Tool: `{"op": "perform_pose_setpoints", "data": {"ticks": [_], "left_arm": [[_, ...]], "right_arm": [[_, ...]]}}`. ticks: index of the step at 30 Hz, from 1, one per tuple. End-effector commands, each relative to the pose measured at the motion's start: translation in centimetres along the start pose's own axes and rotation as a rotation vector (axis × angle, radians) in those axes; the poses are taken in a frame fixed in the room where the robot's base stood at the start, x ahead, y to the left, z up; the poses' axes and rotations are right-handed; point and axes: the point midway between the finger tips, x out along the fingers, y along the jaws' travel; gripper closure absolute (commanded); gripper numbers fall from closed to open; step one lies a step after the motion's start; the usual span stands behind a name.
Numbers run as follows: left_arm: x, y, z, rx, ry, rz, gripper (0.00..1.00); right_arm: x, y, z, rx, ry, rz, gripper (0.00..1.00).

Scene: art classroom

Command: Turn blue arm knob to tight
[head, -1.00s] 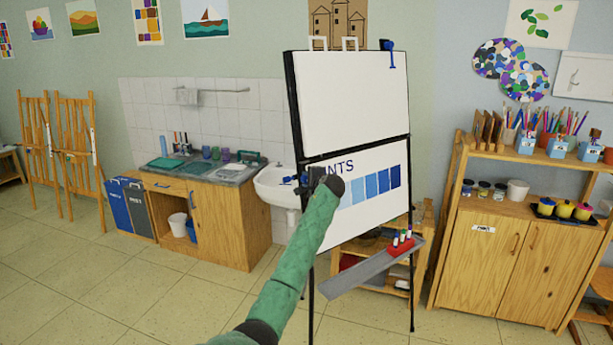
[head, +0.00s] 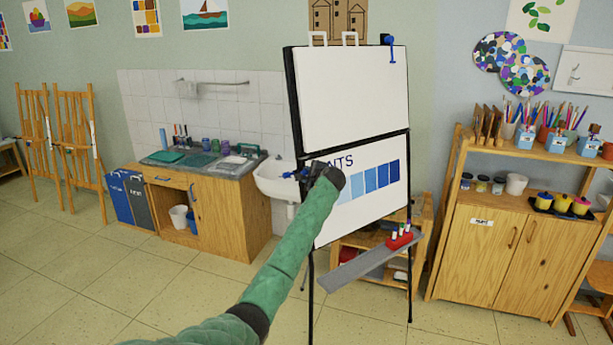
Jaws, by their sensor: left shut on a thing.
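The easel's flip-chart board (head: 350,90) stands in the middle of the head view. A blue arm knob (head: 288,175) shows at its left edge, about halfway up. My left gripper (head: 305,174) is at that edge, shut on the blue arm knob. My dark wrist and the gripper hide part of the knob and its mount, so its angle cannot be read. A second blue knob (head: 391,50) sits at the board's top right corner, away from the gripper. My right gripper is not in view.
A grey tray (head: 360,268) with a red marker holder (head: 403,239) juts from the easel's front. A white sink (head: 277,180) and wooden counter (head: 215,210) stand behind left. A wooden cabinet (head: 485,250) stands right. The floor at left is clear.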

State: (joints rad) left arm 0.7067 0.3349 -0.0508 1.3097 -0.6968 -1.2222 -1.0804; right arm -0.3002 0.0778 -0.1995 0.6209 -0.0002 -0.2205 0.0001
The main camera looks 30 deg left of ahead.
Motion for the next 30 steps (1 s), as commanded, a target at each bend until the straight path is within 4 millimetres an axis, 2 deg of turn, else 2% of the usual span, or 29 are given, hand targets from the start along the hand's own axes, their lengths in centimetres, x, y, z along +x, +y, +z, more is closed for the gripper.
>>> {"op": "perform_pose_setpoints", "data": {"ticks": [3,4,7,19,30], "left_arm": [[-0.1,0.1,-0.2,0.001,0.002,0.001,0.92],[-0.1,0.1,-0.2,0.001,0.002,0.001,0.68],[-0.1,0.1,-0.2,0.001,0.002,0.001,0.48],[-0.6,0.2,-0.2,-0.001,0.001,-0.001,0.48],[-5.9,0.3,-0.4,-0.001,0.002,-0.001,0.48]], "right_arm": [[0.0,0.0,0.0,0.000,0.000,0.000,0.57],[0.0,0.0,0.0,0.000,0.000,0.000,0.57],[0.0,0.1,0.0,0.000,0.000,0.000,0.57],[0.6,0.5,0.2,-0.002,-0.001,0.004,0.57],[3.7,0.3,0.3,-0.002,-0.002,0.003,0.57]]}}
